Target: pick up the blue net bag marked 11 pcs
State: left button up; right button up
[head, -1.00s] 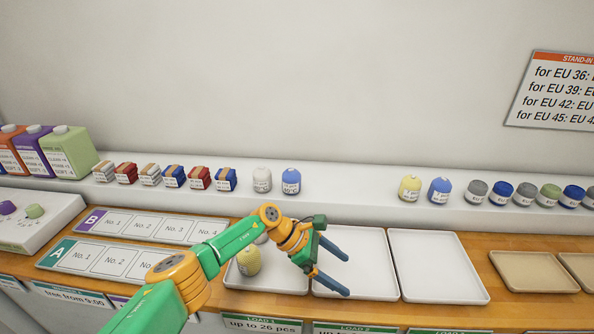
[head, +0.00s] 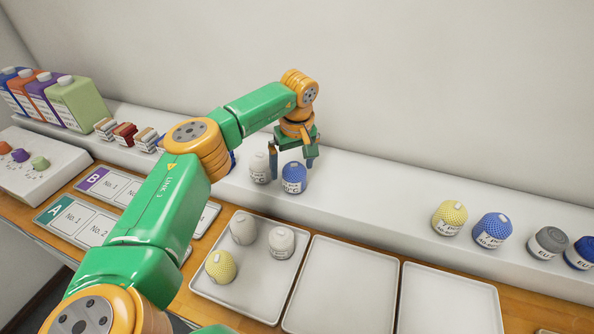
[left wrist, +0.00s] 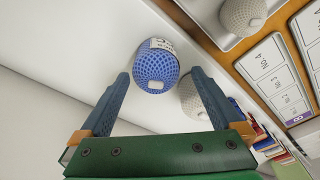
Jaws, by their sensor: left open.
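A blue net bag (head: 294,178) with a white label stands on the white shelf; its piece count is too small to read. It also shows in the left wrist view (left wrist: 156,68), just beyond and between the fingertips. My left gripper (head: 291,164) is open and empty, pointing down at this bag, with a finger to either side. I cannot tell whether it touches. A second blue net bag (head: 491,230) stands further right on the shelf; its count is not legible either.
A white net bag (head: 259,168) stands close left of the blue one, near a finger. A yellow net bag (head: 449,217) stands beside the second blue bag. The left tray (head: 251,304) holds one yellow and two whitish bags. The middle tray (head: 341,285) and right tray (head: 449,300) are empty.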

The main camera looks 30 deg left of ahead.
aim_at(294, 175)
pick_arm(q)
notch_tip(294, 175, down, 4)
jog(key=shift+w+r+p, duration=0.15)
jog(key=shift+r+p, duration=0.05)
jog(key=shift+p, duration=0.2)
jog(key=shift+w+f, duration=0.1)
jog(key=shift+w, duration=0.1)
jog(key=shift+s, duration=0.15)
jog(key=c, duration=1.1)
jog(key=shift+c, duration=1.1)
pick_arm(e)
jog(key=shift+w+a+r, duration=0.1)
jog(key=shift+r, duration=0.7)
